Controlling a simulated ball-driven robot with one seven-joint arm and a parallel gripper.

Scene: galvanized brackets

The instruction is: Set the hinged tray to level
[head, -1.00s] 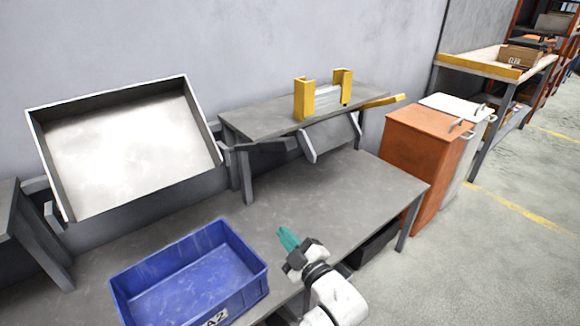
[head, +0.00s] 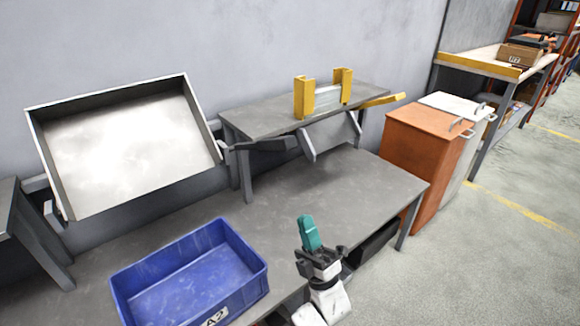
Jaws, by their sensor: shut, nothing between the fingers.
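The tray (head: 125,150), a wide grey box with low walls and a pale worn floor, is tilted steeply, its open side facing me, at the left in the head view. Brackets hold it at its sides, between two raised stands above the bench. My gripper (head: 308,226), with teal fingers, is shut and empty above the bench's front edge, right of the blue bin and well apart from the tray. A smaller grey panel (head: 332,134) also slants down under the raised shelf; how it is mounted is partly hidden.
A blue bin (head: 262,275) stands on the grey bench (head: 355,188) in front. The raised shelf (head: 262,120) carries yellow brackets (head: 304,98), and a yellow bar (head: 383,101) juts from its right end. An orange cabinet (head: 420,165) stands right. The bench middle is clear.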

